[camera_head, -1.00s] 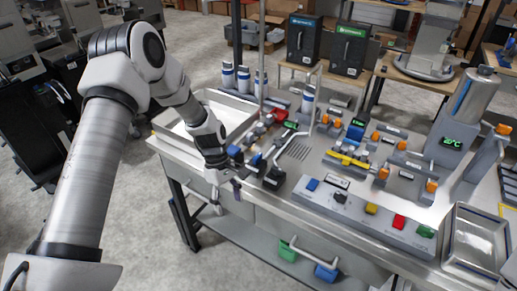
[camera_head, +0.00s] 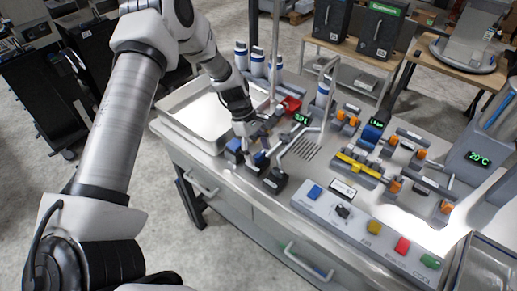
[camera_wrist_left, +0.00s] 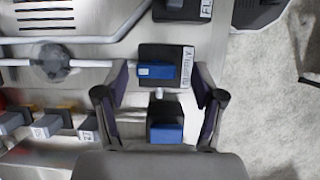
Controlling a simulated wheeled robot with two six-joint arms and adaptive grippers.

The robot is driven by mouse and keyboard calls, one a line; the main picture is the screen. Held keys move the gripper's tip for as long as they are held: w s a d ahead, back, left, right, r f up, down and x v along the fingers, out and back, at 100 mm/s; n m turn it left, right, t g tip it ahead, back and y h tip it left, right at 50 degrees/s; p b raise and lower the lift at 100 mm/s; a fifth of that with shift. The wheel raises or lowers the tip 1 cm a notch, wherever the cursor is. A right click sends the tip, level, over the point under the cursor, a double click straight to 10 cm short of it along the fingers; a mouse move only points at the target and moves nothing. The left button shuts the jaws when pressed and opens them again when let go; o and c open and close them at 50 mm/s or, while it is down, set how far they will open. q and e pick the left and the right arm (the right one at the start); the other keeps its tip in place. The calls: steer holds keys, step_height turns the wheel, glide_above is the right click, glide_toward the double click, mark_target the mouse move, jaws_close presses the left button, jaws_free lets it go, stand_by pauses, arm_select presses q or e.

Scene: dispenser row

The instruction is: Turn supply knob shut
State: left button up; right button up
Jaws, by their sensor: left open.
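Several black blocks with blue tops or tabs stand in a row at the table's front left edge. In the left wrist view, the middle block (camera_wrist_left: 168,52) has a blue tab (camera_wrist_left: 156,70) and a partly readable label. A nearer block (camera_wrist_left: 165,112) has a blue face. My left gripper (camera_head: 252,147) is over this row; in the left wrist view, my left gripper (camera_wrist_left: 160,88) has its fingers apart, on either side of the blocks, holding nothing. I cannot tell which part is the supply knob. My right gripper is not in view.
A white-floored metal tray (camera_head: 205,118) lies left of the row. A bent metal pipe (camera_head: 327,100) and drain slots (camera_head: 304,148) are to the right. Valves with orange handles stand behind.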

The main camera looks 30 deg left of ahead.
arm_select(q)
steer(key=shift+w+d+f, duration=0.1)
steer(key=shift+w+f, duration=0.4)
steer(key=shift+f, duration=0.1)
steer(key=shift+s+r, duration=0.1)
steer(key=shift+s, duration=0.05)
steer(key=shift+s+r, duration=0.2)
steer(key=shift+s, duration=0.05)
steer(key=c, duration=0.4)
steer(key=shift+s, duration=0.1)
steer(key=c, duration=0.6)
steer(key=shift+f, duration=0.1)
steer(key=shift+c, duration=0.7)
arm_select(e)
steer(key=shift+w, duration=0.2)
